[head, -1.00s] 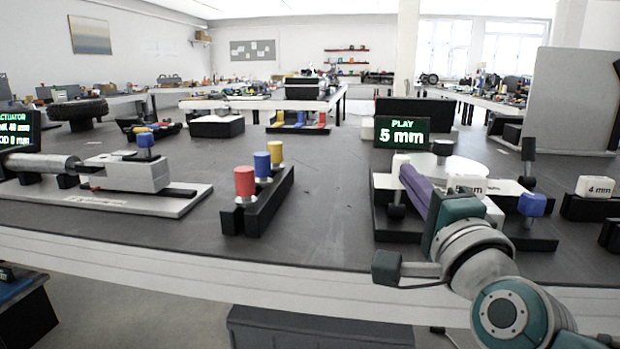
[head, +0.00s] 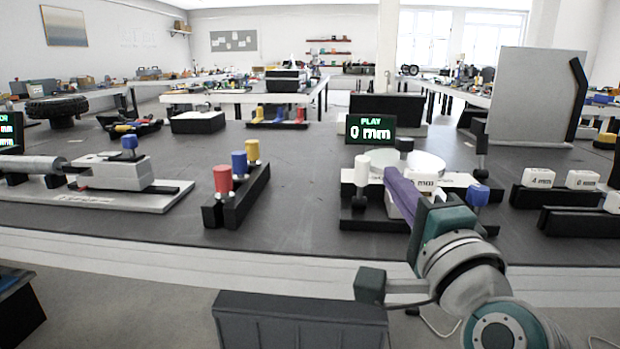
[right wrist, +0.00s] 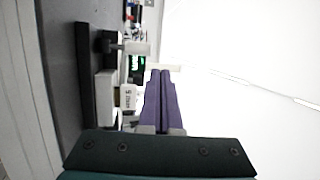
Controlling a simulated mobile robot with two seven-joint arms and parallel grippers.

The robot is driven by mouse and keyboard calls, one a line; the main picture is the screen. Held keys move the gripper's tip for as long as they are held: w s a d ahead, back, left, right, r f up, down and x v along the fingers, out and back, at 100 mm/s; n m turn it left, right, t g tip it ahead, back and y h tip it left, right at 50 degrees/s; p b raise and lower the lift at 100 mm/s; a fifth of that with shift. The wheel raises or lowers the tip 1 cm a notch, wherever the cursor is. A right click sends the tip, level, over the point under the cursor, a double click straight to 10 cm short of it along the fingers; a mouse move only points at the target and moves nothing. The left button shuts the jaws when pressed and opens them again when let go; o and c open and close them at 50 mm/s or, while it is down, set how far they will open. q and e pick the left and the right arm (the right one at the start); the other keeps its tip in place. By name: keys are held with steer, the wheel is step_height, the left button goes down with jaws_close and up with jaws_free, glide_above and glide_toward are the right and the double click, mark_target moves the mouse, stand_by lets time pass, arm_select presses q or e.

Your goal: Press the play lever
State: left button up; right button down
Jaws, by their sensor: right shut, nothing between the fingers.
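A test fixture (head: 352,216) with a black base and white plate stands at the right of the table. Its green display (head: 370,129) reads "PLAY 0 mm". I cannot tell for sure which part is the play lever. My right gripper (head: 389,173) has purple fingers, shut and empty, over the fixture just right of the white-capped post. The fingers (right wrist: 160,74) also show in the right wrist view. They hide part of the fixture.
Red (head: 223,180), blue and yellow knobs stand on a black block to the left. A grey actuator rig (head: 115,172) lies farther left. Small white labelled blocks (head: 538,177) sit in a black rack at right. A dark bin (head: 300,318) stands before the table.

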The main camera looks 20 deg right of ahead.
arm_select(q)
steer(key=shift+w+r+p, duration=0.4)
steer(key=shift+w+r, duration=0.25)
steer(key=shift+r, duration=0.15)
arm_select(e)
steer(key=s, duration=0.1)
steer(key=s+a, duration=0.1)
steer(key=s, duration=0.1)
steer(key=s+r, duration=0.1)
steer(key=shift+s+a+r, duration=0.1)
steer(key=shift+s+a, duration=0.1)
steer(key=shift+s, duration=0.05)
arm_select(q)
steer(key=shift+a, duration=0.1)
steer(key=shift+r, duration=0.1)
arm_select(e)
steer(key=shift+r, duration=0.1)
